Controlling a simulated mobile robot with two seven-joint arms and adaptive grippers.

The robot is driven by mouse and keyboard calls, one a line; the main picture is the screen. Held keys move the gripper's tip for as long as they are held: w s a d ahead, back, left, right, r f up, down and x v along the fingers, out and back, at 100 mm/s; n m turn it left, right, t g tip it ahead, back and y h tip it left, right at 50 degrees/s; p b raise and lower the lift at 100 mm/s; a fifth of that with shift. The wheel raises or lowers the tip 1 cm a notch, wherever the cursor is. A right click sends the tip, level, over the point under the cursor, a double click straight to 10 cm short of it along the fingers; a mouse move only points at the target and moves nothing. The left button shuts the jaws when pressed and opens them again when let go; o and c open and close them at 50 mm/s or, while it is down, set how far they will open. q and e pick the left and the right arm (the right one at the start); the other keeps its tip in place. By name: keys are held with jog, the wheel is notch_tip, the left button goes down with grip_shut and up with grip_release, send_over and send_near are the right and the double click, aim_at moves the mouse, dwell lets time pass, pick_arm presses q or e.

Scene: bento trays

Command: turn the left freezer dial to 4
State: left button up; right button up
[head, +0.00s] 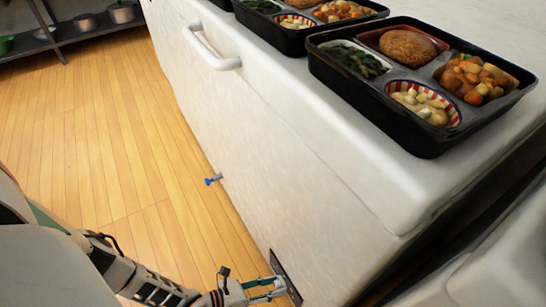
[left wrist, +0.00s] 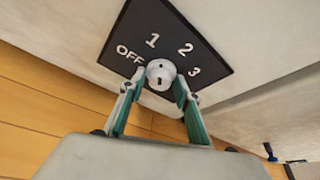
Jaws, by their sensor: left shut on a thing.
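The freezer dial (left wrist: 160,70) is a small whitish round knob on a black plate (left wrist: 130,32) marked OFF, 1, 2 and 3. A 4 is not visible in the left wrist view. I cannot clearly tell which mark the knob points to. My left gripper (left wrist: 160,82) is shut on the dial, with one green-padded finger on each side of it. In the head view, my left gripper (head: 272,287) is low against the front of the white freezer (head: 290,190), at the edge of the dark plate (head: 287,277). My right gripper is not in view.
A black bento tray (head: 428,145) with food sits on the freezer top, with others behind it. A white handle (head: 208,48) sticks out of the freezer front. A small blue tap (head: 213,180) juts out low down. The wooden floor (head: 110,130) beside it is clear.

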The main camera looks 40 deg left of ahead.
pick_arm(q)
jog(key=shift+d+m+y, duration=0.1)
jog(key=shift+m+y, duration=0.6)
jog(key=shift+m, duration=0.4)
jog(key=o, duration=0.8)
jog(key=v, duration=0.7)
jog(key=shift+s, duration=0.25)
